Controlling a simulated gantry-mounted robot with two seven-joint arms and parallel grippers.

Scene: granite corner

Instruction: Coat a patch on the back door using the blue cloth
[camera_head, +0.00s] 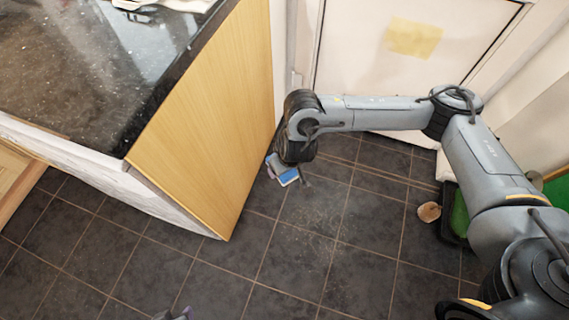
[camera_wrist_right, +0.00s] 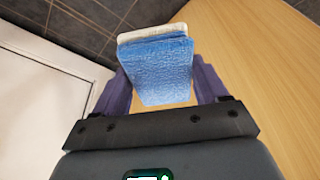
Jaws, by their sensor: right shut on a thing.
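The blue cloth (camera_wrist_right: 160,70) is a folded, thick blue pad with a whitish layer at its far end. My right gripper (camera_wrist_right: 160,85) is shut on it, with a purple finger on each side. In the head view the cloth (camera_head: 288,177) shows small below my right wrist, beside the wooden side panel, and my right gripper (camera_head: 284,170) is mostly hidden by the arm. The white back door (camera_head: 365,70) stands at the top, with a yellowish patch (camera_head: 413,37) on it. The cloth is apart from the door. My left gripper (camera_head: 172,315) barely shows at the bottom edge.
A dark granite counter (camera_head: 90,70) with a wooden side panel (camera_head: 205,120) fills the left, close to my right gripper. A small tan object (camera_head: 429,212) lies on the dark tiled floor (camera_head: 310,240) by a green-lined tray (camera_head: 459,215). The middle floor is clear.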

